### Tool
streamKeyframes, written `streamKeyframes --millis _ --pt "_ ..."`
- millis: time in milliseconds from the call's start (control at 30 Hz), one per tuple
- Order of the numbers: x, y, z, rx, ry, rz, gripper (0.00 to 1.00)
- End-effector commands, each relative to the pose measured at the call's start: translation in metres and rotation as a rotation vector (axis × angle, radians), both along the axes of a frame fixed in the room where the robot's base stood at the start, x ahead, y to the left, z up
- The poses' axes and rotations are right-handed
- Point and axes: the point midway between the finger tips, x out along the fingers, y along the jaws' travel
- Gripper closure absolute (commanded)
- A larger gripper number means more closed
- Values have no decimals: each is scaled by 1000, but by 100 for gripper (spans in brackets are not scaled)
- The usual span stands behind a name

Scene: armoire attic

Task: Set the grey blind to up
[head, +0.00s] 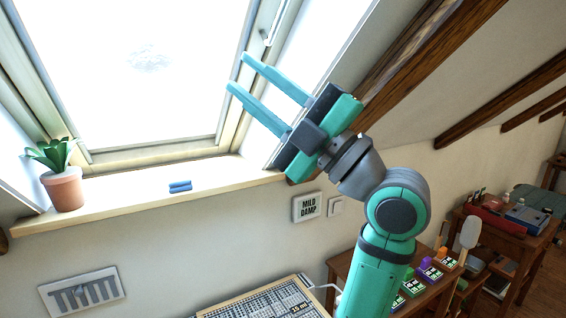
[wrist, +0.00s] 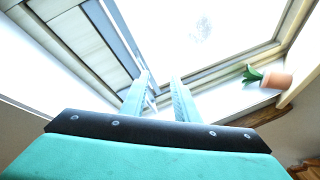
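My gripper (head: 237,72) is raised in front of the right side of the bright skylight window (head: 88,150). Its two long teal fingers are apart, with nothing seen held between them; they also show in the wrist view (wrist: 160,78). In the wrist view, a pale pleated panel (wrist: 78,42) with a blue-grey bar along its edge lies at upper left, beyond the left finger. It may be the grey blind, but I cannot tell for sure. In the head view no blind shows across the visible glass, and the window's top is out of frame.
A potted plant (head: 66,188) and a small blue item (head: 180,186) sit on the sill (head: 120,205). Wooden beams (head: 425,70) slope at right, above cluttered tables.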

Motion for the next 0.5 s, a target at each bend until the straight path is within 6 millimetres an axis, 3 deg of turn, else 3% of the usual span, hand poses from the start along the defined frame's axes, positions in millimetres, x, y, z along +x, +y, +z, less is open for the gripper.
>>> streamKeyframes --millis 33,200,500 --pt "16 -4 -23 39 54 -7 72" --pt "58 -18 -89 165 213 -35 72" --pt "102 -38 -218 372 462 -103 72"
